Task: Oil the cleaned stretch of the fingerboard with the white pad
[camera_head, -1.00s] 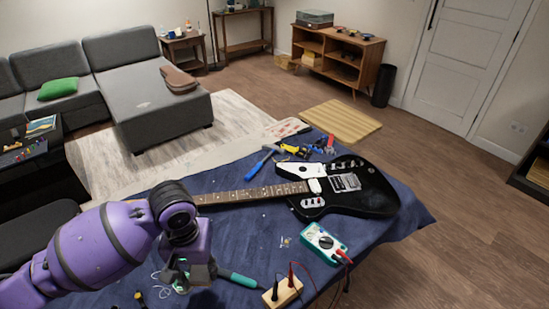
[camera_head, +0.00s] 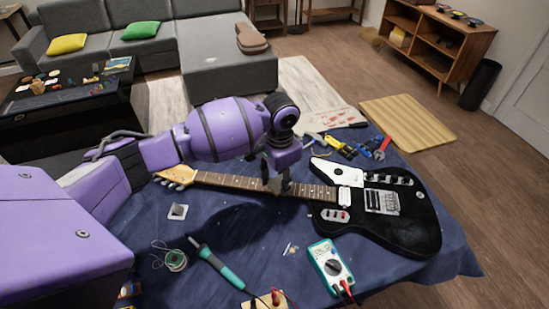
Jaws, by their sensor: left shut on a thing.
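The black electric guitar (camera_head: 405,225) lies on the dark blue cloth, its body to the right and its headstock to the left. Its fingerboard (camera_head: 228,181) runs across the middle of the view. My left gripper (camera_head: 277,188) points down over the middle of the fingerboard, with its fingertips at or just above the strings. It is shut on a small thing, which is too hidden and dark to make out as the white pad. Whether it touches the board cannot be told. A small pale square piece (camera_head: 178,211) lies on the cloth below the neck. My right gripper is not in view.
A soldering iron (camera_head: 218,266), a wire coil (camera_head: 176,260), a multimeter (camera_head: 331,266) and a wooden block with probes (camera_head: 266,300) lie in front of the guitar. Pliers and other hand tools (camera_head: 345,147) lie behind it. Cloth between neck and soldering iron is mostly free.

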